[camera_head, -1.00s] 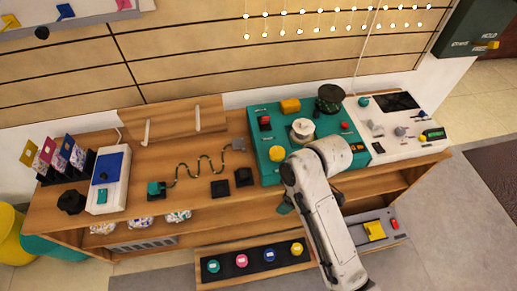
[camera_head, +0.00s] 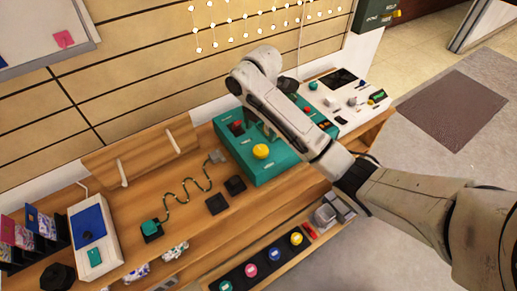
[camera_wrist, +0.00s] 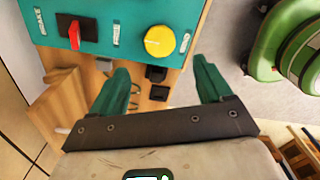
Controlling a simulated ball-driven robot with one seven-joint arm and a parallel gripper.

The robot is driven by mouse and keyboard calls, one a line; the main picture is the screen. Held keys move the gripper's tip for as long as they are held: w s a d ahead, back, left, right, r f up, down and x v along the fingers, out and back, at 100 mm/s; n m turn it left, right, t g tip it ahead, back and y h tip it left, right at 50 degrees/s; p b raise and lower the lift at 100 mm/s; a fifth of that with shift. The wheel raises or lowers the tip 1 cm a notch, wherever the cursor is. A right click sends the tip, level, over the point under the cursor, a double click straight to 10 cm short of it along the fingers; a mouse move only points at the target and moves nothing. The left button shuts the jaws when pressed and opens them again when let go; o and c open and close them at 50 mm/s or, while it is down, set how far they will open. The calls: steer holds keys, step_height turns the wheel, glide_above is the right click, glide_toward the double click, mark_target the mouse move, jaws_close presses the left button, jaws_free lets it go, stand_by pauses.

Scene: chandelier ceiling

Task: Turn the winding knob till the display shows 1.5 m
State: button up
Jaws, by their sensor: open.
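The teal box (camera_head: 248,160) stands on the wooden bench. A round yellow knob (camera_head: 261,151) sits on its front part and also shows in the wrist view (camera_wrist: 159,41); I cannot tell whether this is the winding knob. A red lever (camera_wrist: 74,35) is beside a label in the wrist view. A small dark panel (camera_head: 325,123) at the box's right end may be the display; no reading is legible. My gripper (camera_head: 262,124) is open and empty above the box, its green fingers (camera_wrist: 161,72) apart from the knob. My arm hides much of the box.
A white panel (camera_head: 352,92) with small controls stands right of the teal box. Two black blocks (camera_head: 217,204) and a wavy cord (camera_head: 190,187) lie to the left. A low shelf holds coloured round buttons (camera_head: 274,254). Open floor (camera_head: 430,165) lies right.

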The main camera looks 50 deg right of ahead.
mark_target(261, 150)
step_height(261, 150, down, 7)
steer(key=b, duration=0.5)
steer(key=shift+f+b, duration=0.15)
steer(key=shift+b, duration=0.25)
steer(key=shift+f, duration=1.15)
steer(key=c, duration=1)
steer(key=shift+c, duration=0.2)
steer(key=shift+r+m+p, duration=0.1)
steer(key=shift+m+p, duration=0.2)
steer(key=shift+p, duration=0.15)
